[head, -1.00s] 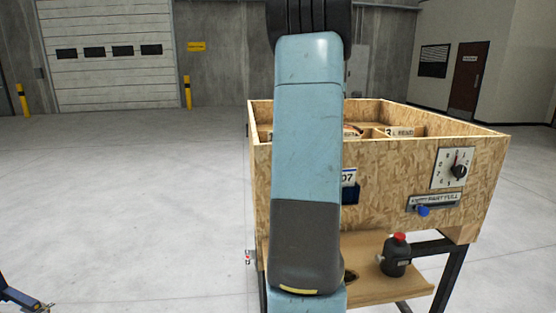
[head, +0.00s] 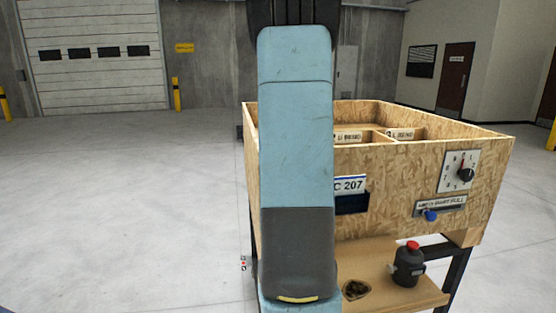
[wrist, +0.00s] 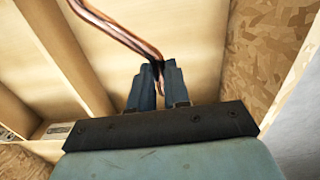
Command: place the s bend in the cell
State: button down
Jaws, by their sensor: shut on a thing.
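A bent copper tube (wrist: 112,30) shows in the wrist view. My gripper (wrist: 158,70) is shut on its lower end, and the tube runs up and left out of the frame. I take it to be the s bend; its full shape is not visible. Below it is the inside of the chipboard box (head: 420,185), split into cells by pale wooden dividers (wrist: 68,58). In the head view my arm hides the gripper, the tube and part of the box.
The box's front has a dial (head: 459,171), a blue-knobbed slider (head: 430,216) and a sign reading C 207 (head: 350,184). A dark bottle with a red cap (head: 409,264) stands on the lower shelf (head: 385,295). The floor on the left is clear.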

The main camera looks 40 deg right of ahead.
jog(key=a+f, duration=0.1)
jog(key=f, duration=0.1)
jog(key=w+a+f, duration=0.2)
jog(key=a+f, duration=0.1)
jog(key=shift+f, duration=1.85)
jog(key=c, duration=1.1)
grip_release()
jog(key=shift+r, duration=0.15)
notch_tip(320, 180, up, 12)
